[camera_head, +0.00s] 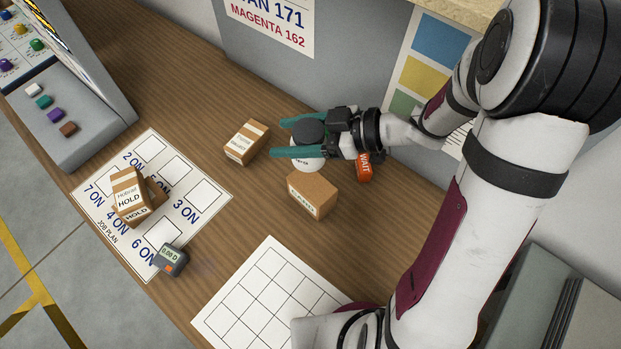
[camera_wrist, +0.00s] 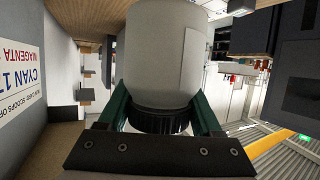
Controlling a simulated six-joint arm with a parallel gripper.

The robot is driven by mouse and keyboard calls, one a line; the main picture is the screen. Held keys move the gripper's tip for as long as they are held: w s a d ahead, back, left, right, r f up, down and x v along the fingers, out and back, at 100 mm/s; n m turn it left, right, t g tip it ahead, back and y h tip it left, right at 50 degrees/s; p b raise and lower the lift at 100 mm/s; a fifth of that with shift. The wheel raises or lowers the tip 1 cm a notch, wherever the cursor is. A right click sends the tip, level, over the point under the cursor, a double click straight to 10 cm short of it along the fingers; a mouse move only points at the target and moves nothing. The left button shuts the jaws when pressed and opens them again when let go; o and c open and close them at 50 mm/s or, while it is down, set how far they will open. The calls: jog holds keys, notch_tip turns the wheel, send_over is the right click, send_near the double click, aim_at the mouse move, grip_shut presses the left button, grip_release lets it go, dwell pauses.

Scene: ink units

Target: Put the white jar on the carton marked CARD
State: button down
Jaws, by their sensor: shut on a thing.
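The white jar (camera_head: 309,164) with a dark lid (camera_head: 309,132) is between the teal fingers of my gripper (camera_head: 279,138), which is shut on it. In the wrist view the jar's pale body (camera_wrist: 165,55) rises between the green fingers (camera_wrist: 162,112), with its dark ribbed lid toward the gripper's base. A carton (camera_head: 312,195) stands just in front of the jar in the head view. Another carton (camera_head: 246,142) with a label stands to its left. The print on both is too small to read, so I cannot tell which says CARD.
Stacked cartons marked HOLD (camera_head: 130,194) sit on the JOB PLAN sheet (camera_head: 213,200) at left. A small grey meter (camera_head: 170,260) lies at that sheet's corner. An orange WAIT item (camera_head: 364,167) is behind my gripper. A blank grid sheet (camera_head: 266,300) lies in front. Bare wood lies between them.

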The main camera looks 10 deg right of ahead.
aim_at(323, 141)
jog(key=f, duration=0.5)
jog(key=s+f, duration=0.1)
jog(key=f, duration=0.1)
jog(key=shift+d+f, duration=0.25)
jog(key=shift+f, duration=0.15)
jog(key=shift+f, duration=0.15)
jog(key=shift+c, duration=0.3)
grip_release()
jog(key=v, duration=0.5)
jog(key=shift+w, duration=0.15)
notch_tip(323, 141, up, 7)
jog(key=shift+r, duration=0.2)
